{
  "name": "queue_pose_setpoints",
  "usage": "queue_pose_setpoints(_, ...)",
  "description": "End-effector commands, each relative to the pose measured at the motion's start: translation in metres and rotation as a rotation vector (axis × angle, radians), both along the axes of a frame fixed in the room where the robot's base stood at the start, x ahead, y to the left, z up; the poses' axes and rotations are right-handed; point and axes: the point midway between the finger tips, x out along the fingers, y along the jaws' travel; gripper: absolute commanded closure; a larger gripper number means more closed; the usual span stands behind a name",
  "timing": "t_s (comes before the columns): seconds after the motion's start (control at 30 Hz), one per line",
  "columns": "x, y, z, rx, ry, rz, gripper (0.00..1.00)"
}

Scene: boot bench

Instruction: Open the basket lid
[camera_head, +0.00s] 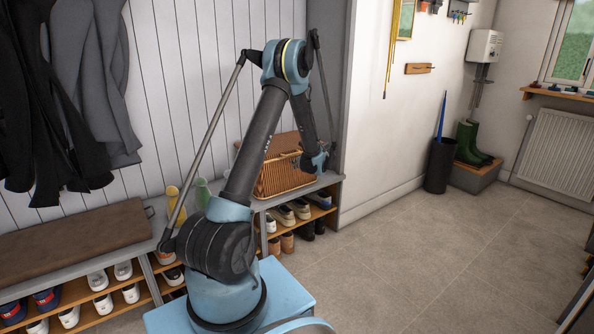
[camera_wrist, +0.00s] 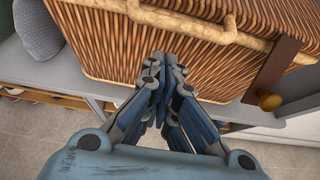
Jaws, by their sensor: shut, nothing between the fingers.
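The tan wicker basket (camera_head: 272,184) stands on the bench shelf beyond my arm. Its woven front fills the upper part of the wrist view (camera_wrist: 120,55), with a pale braided rim along the top. A brown strap (camera_wrist: 277,68) with a round wooden toggle (camera_wrist: 270,102) hangs over the front at right. A brown panel (camera_head: 284,144) at the basket's top looks like the lid; its exact angle is unclear. My gripper (camera_wrist: 161,72) is shut and empty, its fingertips in front of the wicker. Contact cannot be told. In the head view my arm partly covers the basket.
Shoes (camera_head: 299,209) fill the racks under the bench. Green bottle-like items (camera_head: 203,192) stand left of the basket. A brown cushion (camera_head: 80,245) lies on the bench at left, below hanging coats (camera_head: 90,80). The tiled floor (camera_head: 430,260) at right is clear.

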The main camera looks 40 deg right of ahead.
Motion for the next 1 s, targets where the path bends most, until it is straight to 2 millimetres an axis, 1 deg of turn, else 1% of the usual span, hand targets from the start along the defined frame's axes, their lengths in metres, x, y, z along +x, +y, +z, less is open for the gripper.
queue_pose_setpoints(0.1,0.002,0.000,0.011,0.000,0.000,0.000,1.00)
queue_pose_setpoints(0.2,0.004,0.000,0.017,0.000,0.000,0.000,1.00)
queue_pose_setpoints(0.33,0.004,-0.001,0.020,0.000,0.000,0.000,1.00)
queue_pose_setpoints(0.77,0.004,0.000,0.022,0.000,0.004,0.000,1.00)
queue_pose_setpoints(0.87,0.005,0.001,0.027,0.001,0.016,0.001,1.00)
queue_pose_setpoints(1.0,0.006,0.002,0.038,0.001,0.049,0.002,1.00)
